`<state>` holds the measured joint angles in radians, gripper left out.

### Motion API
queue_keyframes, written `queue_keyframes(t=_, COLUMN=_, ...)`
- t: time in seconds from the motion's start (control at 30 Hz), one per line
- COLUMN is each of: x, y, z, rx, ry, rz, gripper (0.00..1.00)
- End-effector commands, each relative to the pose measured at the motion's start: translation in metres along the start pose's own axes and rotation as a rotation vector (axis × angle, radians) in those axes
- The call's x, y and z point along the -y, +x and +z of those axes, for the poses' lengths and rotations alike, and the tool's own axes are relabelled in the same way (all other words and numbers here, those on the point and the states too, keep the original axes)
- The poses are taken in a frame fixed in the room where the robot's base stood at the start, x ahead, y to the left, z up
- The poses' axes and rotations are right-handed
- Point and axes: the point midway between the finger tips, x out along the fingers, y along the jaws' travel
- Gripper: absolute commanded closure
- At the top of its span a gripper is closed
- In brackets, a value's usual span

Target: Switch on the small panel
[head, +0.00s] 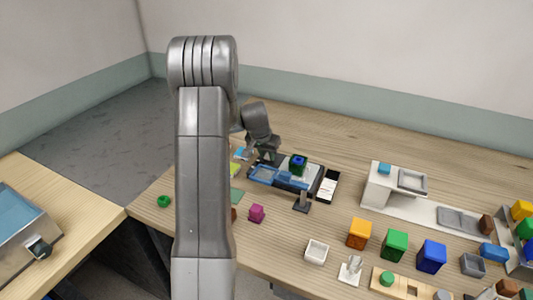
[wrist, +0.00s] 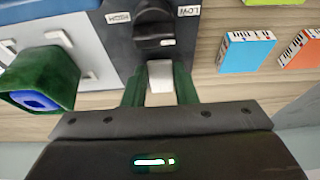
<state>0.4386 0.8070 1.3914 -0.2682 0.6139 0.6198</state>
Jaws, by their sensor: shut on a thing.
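A small dark panel (wrist: 120,42) with HIGH and LOW labels fills the top middle of the wrist view. It has a black knob (wrist: 153,30) with a small white mark beside it. My gripper (wrist: 160,80) has green fingers, shut on a pale grey piece at the panel's near edge. I cannot tell whether this piece is a part of the panel. In the head view my gripper (head: 268,154) is low over the table at the back, and it and my arm hide much of the panel.
A green block with a blue centre (wrist: 40,88) is left of my gripper. A blue box (wrist: 245,50) and an orange box (wrist: 302,52) are to the right. In the head view, a white unit (head: 376,190) and several coloured blocks stand at the right. The table's back right is clear.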

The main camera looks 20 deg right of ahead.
Motion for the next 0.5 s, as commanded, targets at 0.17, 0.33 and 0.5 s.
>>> queue_keyframes(t=0.17, x=-0.0011, y=-0.0067, z=-0.0058, rx=0.072, ry=0.003, rz=0.004, gripper=0.97)
queue_keyframes(t=0.33, x=-0.0006, y=-0.0073, z=-0.0102, rx=0.169, ry=0.003, rz=0.002, gripper=0.97)
queue_keyframes(t=0.5, x=-0.0008, y=-0.0050, z=-0.0126, rx=0.268, ry=0.003, rz=0.001, gripper=0.97)
